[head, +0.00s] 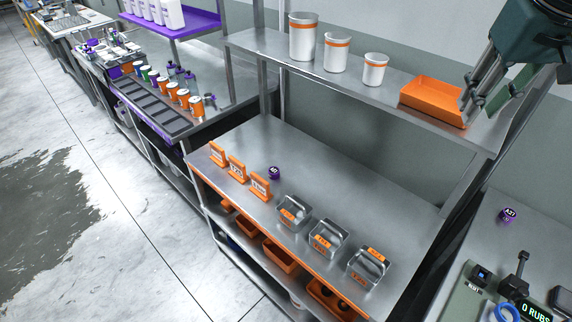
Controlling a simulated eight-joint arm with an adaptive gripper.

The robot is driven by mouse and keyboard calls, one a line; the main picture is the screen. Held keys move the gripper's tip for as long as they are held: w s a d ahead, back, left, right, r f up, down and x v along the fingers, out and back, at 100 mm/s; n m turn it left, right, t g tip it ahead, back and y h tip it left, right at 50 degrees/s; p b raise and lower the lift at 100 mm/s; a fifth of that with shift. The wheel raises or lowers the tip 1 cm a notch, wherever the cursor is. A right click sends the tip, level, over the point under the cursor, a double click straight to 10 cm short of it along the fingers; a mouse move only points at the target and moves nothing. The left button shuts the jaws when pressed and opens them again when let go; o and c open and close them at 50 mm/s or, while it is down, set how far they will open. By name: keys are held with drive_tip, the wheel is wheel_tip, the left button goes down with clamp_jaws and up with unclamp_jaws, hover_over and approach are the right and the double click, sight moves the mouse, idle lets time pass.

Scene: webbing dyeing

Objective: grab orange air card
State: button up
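Three small orange cards stand upright in a row along the left end of the steel bench: a far card (217,153), a middle card (237,169) and a near card (259,187). Each carries pale lettering too small to read, so I cannot tell which one is the air card. My gripper (478,108) is at the upper right, in front of the shelf's right end and well away from the cards. Its fingers look apart, with nothing seen between them.
The shelf above bears white tubs (336,54) and an orange tray (433,101). The bench's back part is clear.

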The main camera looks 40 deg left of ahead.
drive_tip(key=a+n+g+p, duration=0.1)
drive_tip(key=a+n+p, duration=0.2)
drive_tip(key=a, duration=1.2)
drive_tip(key=n+g+h+p, duration=0.2)
drive_tip(key=n+g+p, duration=0.1)
drive_tip(key=n+p, duration=0.4)
hover_over(259, 178)
wheel_tip(259, 178, down, 39)
drive_tip(key=shift+w+r, duration=0.1)
drive_tip(key=shift+r, duration=0.05)
drive_tip(key=shift+f, duration=0.3)
drive_tip(key=shift+f, duration=0.1)
drive_tip(key=shift+f, duration=1.15)
drive_tip(key=shift+f, duration=0.15)
drive_tip(key=shift+f+b, duration=0.4)
drive_tip(key=shift+f, duration=2.05)
